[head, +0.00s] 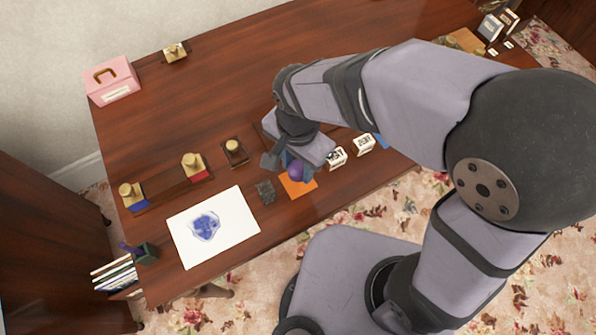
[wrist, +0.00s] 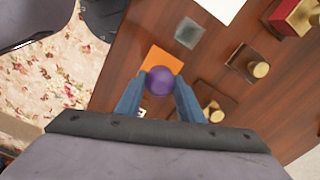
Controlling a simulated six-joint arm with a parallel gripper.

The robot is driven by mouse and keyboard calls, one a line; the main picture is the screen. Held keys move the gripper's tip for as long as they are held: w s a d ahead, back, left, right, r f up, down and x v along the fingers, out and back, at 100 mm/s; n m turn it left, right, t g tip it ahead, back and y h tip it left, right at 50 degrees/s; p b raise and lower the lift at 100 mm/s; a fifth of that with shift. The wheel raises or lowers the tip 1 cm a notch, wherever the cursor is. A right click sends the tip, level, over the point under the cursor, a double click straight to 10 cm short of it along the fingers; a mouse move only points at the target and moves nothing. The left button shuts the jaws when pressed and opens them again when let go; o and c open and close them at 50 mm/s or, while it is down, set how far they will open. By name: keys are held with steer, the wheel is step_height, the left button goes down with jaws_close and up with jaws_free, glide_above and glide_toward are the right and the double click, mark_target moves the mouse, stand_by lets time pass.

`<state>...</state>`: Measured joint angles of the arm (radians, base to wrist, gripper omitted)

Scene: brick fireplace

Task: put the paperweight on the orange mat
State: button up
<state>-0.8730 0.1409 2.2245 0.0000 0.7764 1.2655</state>
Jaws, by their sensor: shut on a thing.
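The paperweight looks to be a purple ball (head: 295,171), held between the blue fingers of my gripper (head: 299,170). In the wrist view the ball (wrist: 160,81) sits between both fingertips, and my gripper (wrist: 159,86) is shut on it. The orange mat (head: 299,190) lies flat near the table's front edge. In the wrist view the mat (wrist: 163,57) shows just beyond the ball, which covers part of its near edge. I cannot tell how high the ball is above the table or mat. My gripper hides part of the table behind the ball.
A dark square piece (head: 265,191) lies just left of the mat, then a white sheet (head: 190,248) with a blue print. Several brass-knobbed stamps (head: 195,166) stand behind them. Small lettered blocks (head: 337,158) stand right of the mat. A pink box (head: 112,82) is far left.

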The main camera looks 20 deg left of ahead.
mark_target(298, 175)
steer(key=shift+f, duration=2)
steer(key=shift+f, duration=0.2)
steer(key=o, duration=1.2)
steer(key=shift+c, duration=0.2)
steer(key=shift+r, duration=0.1)
step_height(298, 175, up, 12)
steer(key=shift+r+p, duration=0.15)
steer(key=shift+p, duration=0.25)
